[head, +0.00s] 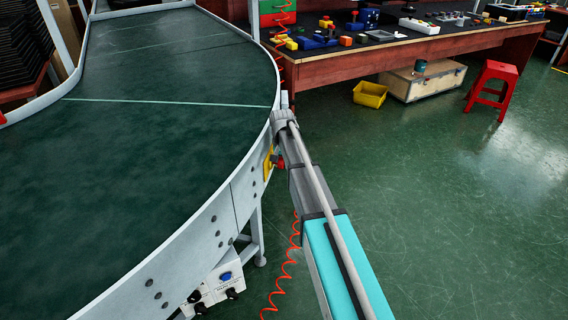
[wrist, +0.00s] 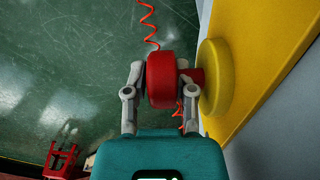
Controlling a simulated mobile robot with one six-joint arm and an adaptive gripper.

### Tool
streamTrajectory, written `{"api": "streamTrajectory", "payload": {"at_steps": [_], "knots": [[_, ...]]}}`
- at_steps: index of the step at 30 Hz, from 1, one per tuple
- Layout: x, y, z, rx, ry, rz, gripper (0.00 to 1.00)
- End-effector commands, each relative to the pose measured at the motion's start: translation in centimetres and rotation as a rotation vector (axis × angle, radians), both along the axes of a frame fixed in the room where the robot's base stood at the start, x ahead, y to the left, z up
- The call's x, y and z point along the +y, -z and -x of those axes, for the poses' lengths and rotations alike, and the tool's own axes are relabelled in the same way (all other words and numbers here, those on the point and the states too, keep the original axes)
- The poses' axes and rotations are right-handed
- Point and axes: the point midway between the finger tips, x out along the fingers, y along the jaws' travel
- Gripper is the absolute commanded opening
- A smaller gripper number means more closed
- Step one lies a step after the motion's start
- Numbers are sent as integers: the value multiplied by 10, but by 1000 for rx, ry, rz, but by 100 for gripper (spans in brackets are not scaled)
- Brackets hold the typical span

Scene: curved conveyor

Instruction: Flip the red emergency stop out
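The red emergency stop (wrist: 161,80) is a round red head on a short red stem. The stem joins a round yellow base (wrist: 216,78) on a yellow box at the right of the wrist view. My gripper (wrist: 162,80) has one finger on each side of the red head, the right one between the head and the yellow base. Both fingertips appear to touch the head. In the head view the red stop (head: 280,162) shows at the conveyor's outer side, beside my arm. The yellow box (head: 268,163) is partly visible there; my fingers are not clear.
The curved green conveyor (head: 160,150) fills the left. A white control box (head: 215,285) hangs below its side. A workbench (head: 400,48), a yellow bin (head: 370,95) and a red stool (head: 490,85) stand beyond. Green floor at the right is clear. A red coiled cable (head: 284,275) hangs nearby.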

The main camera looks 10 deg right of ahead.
Motion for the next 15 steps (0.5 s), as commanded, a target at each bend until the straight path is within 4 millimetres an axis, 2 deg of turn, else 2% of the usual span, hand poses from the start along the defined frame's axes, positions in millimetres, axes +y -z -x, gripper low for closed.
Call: {"api": "streamTrajectory", "payload": {"at_steps": [7,15], "knots": [[1,0,0,-1,-1,-3,0],[-16,1,8,-3,0,-1,0]]}}
